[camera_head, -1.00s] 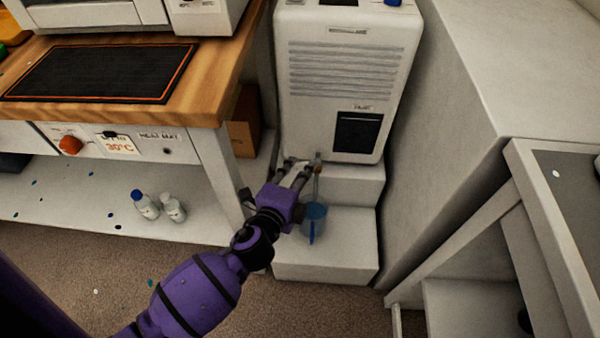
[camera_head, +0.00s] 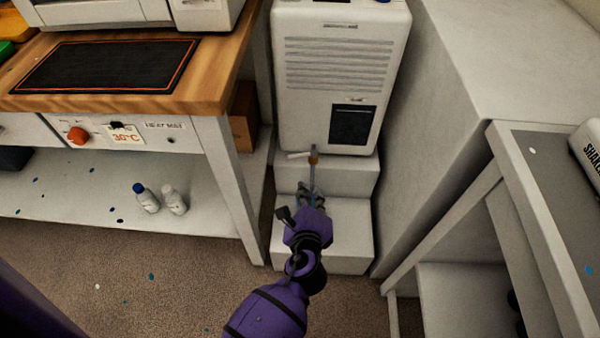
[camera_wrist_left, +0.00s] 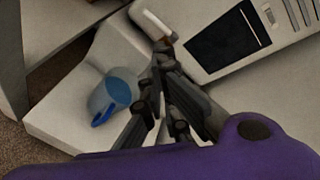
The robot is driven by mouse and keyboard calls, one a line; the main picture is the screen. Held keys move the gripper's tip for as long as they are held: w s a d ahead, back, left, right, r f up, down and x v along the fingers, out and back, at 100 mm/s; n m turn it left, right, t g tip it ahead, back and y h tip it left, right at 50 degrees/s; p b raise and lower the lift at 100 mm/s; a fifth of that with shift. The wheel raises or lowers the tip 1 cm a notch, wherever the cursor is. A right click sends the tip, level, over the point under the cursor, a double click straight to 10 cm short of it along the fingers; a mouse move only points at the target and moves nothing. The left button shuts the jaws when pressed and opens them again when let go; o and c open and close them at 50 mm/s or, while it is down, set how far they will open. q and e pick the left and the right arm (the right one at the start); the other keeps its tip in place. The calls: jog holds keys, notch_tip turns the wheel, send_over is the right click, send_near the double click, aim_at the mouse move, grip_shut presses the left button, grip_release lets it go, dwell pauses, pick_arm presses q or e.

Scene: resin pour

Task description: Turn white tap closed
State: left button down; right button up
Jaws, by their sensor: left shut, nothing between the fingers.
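The white tap (camera_head: 298,155) sits low on the front of the white machine. Its white lever points left, away from a brass-coloured body (camera_head: 314,158). The lever also shows at the top of the left wrist view (camera_wrist_left: 150,22). A thin grey tube (camera_head: 313,176) hangs below the tap. My left gripper (camera_head: 311,191) is shut and empty, below and in front of the tap. In the left wrist view its fingertips (camera_wrist_left: 160,58) are just under the brass part; whether they touch it I cannot tell. My right gripper is not in view.
The wooden bench (camera_head: 200,95) is left, with two bottles (camera_head: 160,200) beneath. A white block (camera_head: 440,120) is right.

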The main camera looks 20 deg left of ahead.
aim_at(302, 155)
pick_arm(q)
jog(key=w+a+f+m+g+y+b, duration=0.1)
jog(key=w+a+f+m+y+b, duration=0.1)
jog(key=w+a+f+m, duration=0.3)
jog(key=w+a+m+b, duration=0.1)
jog(key=w+m, duration=0.3)
jog(key=shift+w+a+y, duration=0.2)
jog(key=shift+a+y, duration=0.1)
jog(key=shift+a, duration=0.05)
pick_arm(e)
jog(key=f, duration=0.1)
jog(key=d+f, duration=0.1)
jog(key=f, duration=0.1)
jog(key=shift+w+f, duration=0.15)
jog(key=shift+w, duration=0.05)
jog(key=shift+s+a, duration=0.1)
